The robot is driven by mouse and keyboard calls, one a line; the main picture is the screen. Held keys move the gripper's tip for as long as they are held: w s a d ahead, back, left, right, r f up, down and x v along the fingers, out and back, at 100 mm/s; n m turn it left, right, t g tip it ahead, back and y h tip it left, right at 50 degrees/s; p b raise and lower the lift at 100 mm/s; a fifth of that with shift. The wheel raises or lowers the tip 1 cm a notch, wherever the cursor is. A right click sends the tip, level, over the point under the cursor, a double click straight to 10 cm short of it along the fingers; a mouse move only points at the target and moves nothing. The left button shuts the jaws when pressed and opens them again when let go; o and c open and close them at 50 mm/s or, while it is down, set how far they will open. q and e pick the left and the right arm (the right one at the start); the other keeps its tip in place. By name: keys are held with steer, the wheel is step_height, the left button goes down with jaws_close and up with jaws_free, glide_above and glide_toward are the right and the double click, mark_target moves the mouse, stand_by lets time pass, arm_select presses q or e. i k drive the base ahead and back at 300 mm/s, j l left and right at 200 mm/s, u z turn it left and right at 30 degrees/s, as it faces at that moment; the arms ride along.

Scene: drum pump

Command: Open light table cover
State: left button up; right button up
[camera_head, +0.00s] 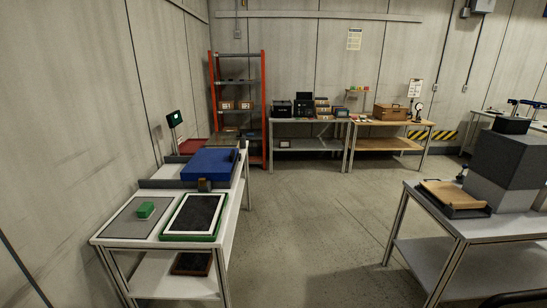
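A long white-topped bench (234,196) runs along the left wall. On it, a flat panel with a dark face, white border and green outer frame (195,215) lies at the near end. Farther back, a blue slab (210,163) lies flat over a grey base (160,183), with a small dark block (204,185) at its near edge. Either could be the light table with its cover; I cannot tell which. The blue slab looks lowered and level. Neither of my grippers is in view.
A grey mat (120,222) with a green block (146,209) lies beside the framed panel. A right-hand table (450,226) holds grey boxes (507,165). The floor between (310,215) is clear.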

mark_target(211, 163)
steer(key=i+z, duration=0.3)
steer(key=i, duration=0.5)
steer(key=i+j+z, duration=0.1)
steer(key=i+z, duration=0.2)
steer(key=i, duration=0.5)
steer(key=i+l+u, duration=0.15)
steer(key=i+u, duration=0.15)
steer(key=i, duration=0.45)
steer(key=i+u, duration=0.25)
steer(key=u, duration=0.2)
steer(key=i+l+u, duration=0.2)
steer(key=u, duration=0.2)
steer(key=i+l+u, duration=0.25)
steer(key=u, duration=0.15)
steer(key=i+l+u, duration=0.45)
steer(key=k+j, duration=0.05)
